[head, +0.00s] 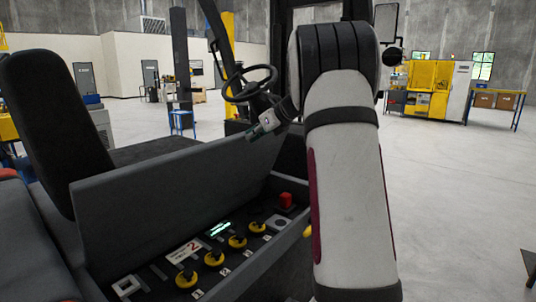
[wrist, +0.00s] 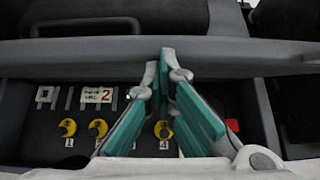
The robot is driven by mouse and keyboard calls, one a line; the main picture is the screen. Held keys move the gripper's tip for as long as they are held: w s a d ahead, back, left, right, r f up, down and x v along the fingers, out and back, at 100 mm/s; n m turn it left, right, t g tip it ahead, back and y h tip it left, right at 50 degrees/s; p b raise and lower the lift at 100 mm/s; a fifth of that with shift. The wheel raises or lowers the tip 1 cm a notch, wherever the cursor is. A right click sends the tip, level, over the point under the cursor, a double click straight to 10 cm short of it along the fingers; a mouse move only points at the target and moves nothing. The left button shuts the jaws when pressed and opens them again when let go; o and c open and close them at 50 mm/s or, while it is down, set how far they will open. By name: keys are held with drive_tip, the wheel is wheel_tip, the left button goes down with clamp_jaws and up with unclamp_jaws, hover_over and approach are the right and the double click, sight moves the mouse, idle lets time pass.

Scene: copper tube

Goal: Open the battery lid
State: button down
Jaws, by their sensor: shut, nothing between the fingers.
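The battery lid (head: 180,195) is a long dark grey panel. It stands tilted up at the back of an open compartment, and its inner face shows. In the wrist view its edge (wrist: 80,50) runs across the upper part. My gripper (head: 254,134) has teal fingers and is near the right end of the lid's upper edge. In the wrist view my gripper (wrist: 166,62) is shut with nothing between the fingertips, which overlap the lid's edge in the picture. I cannot tell whether they touch it.
The compartment holds several yellow rings (head: 238,241), a label with a red 2 (head: 184,250) and a red block (head: 286,200). A black seat (head: 38,120) and a steering wheel (head: 249,84) stand behind. Open floor (head: 455,190) lies to the right.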

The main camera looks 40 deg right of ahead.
sight(244, 134)
drive_tip(key=shift+w+a+r+b, duration=0.1)
drive_tip(key=shift+w+r, duration=0.2)
drive_tip(key=shift+w, duration=0.35)
drive_tip(key=shift+w+a+r+b, duration=0.1)
drive_tip(key=shift+w+r, duration=0.2)
drive_tip(key=shift+w, duration=0.3)
drive_tip(key=shift+w+a+r+b, duration=0.1)
drive_tip(key=shift+w+r, duration=0.2)
drive_tip(key=shift+w, duration=0.35)
drive_tip(key=shift+r, duration=0.1)
